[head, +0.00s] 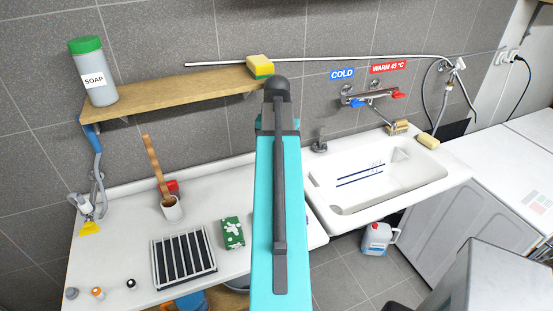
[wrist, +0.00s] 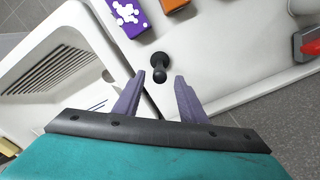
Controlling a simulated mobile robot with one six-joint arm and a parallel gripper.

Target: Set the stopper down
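The stopper (wrist: 160,61) is a small black piece with a round base and a narrower knob. In the wrist view it stands on the white counter top, just ahead of my fingers. My gripper (wrist: 159,77) is open, with one purple-grey finger on either side of the stopper's knob. I see a gap between the knob and each finger. In the head view my teal arm covers this part of the counter, and I cannot make out the gripper or the stopper there.
The white sink (head: 375,180) lies right of my arm. A green box (head: 231,233) and a black-slatted rack (head: 184,260) stand to its left. In the wrist view a purple box (wrist: 130,16) is close by the stopper. A wooden shelf (head: 165,93) hangs above.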

